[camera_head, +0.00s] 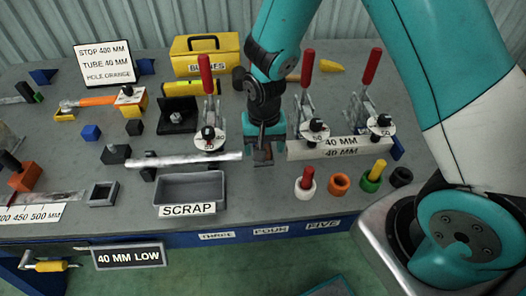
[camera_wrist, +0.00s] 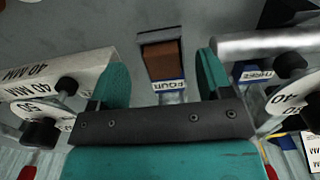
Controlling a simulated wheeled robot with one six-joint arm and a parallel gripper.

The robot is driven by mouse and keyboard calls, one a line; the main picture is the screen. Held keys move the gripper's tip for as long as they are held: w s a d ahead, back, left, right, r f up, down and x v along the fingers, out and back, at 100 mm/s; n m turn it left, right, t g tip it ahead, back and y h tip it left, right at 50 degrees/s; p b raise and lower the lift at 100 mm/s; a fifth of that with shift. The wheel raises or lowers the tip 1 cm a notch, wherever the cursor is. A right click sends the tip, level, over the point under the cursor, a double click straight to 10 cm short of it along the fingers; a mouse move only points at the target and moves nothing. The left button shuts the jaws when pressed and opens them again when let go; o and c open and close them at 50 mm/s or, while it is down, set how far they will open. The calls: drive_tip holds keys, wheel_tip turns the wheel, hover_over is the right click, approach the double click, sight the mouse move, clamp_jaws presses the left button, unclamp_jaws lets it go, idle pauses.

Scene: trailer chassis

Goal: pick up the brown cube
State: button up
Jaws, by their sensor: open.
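The brown cube (camera_wrist: 161,57) shows in the wrist view, in the gap between the two teal fingers of my gripper (camera_wrist: 162,78) and a little beyond their tips. It sits by a small label reading FOUR. The fingers stand wide apart, with space on both sides of the cube. In the head view my gripper (camera_head: 264,146) points down at the bench near its front edge, and the cube (camera_head: 262,155) is a small, mostly hidden dark brown patch under it. I cannot tell the remaining height gap.
A metal tube (camera_head: 185,160) and the grey SCRAP tray (camera_head: 190,187) lie to the left. A white 40 MM block (camera_head: 300,149) with red-handled clamps (camera_head: 307,70) stands close on the right. Coloured rings (camera_head: 340,184) stand at the front right on the bench (camera_head: 250,190).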

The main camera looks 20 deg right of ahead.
drive_tip(key=shift+f, duration=1.4)
drive_tip(key=c, duration=1)
drive_tip(key=shift+r, duration=0.1)
